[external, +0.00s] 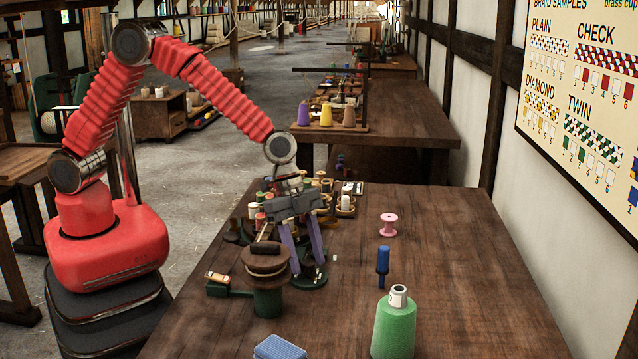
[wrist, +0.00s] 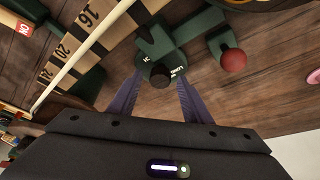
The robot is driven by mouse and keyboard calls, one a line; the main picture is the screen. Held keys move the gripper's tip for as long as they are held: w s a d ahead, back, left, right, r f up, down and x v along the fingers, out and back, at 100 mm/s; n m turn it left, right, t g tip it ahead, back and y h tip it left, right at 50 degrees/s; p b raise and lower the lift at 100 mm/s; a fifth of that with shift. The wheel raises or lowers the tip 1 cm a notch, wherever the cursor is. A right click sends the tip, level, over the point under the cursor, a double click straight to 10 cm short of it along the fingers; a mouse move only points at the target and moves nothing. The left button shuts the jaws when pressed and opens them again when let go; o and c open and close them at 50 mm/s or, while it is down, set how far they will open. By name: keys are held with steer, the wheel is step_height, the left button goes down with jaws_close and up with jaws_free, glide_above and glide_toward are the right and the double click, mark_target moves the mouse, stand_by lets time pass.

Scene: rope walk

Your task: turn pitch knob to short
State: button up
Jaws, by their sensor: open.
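The pitch knob (wrist: 161,76) is a small dark round knob on a dark green housing (wrist: 186,32) in the wrist view. Small white lettering is on the housing beside it, partly hidden and too small to read surely. My gripper (wrist: 158,82) is open, with one purple finger on each side of the knob. I cannot tell whether the fingers touch it. Which way the knob points is not clear. In the external view my gripper (external: 308,266) points down at the table beside the wood-topped green machine (external: 267,297); the knob is hidden there.
A red ball (wrist: 233,60) on a green lever stands right of the knob. A numbered scale (wrist: 90,32) lies to the left. Spools crowd the table behind the gripper. A green cone (external: 394,330), blue-handled tool (external: 383,262) and pink spool (external: 389,223) stand right; the far right is clear.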

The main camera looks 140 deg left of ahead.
steer(key=shift+r, duration=0.1)
steer(key=v, duration=1.3)
steer(key=shift+s+r, duration=0.15)
steer(key=shift+s, duration=0.05)
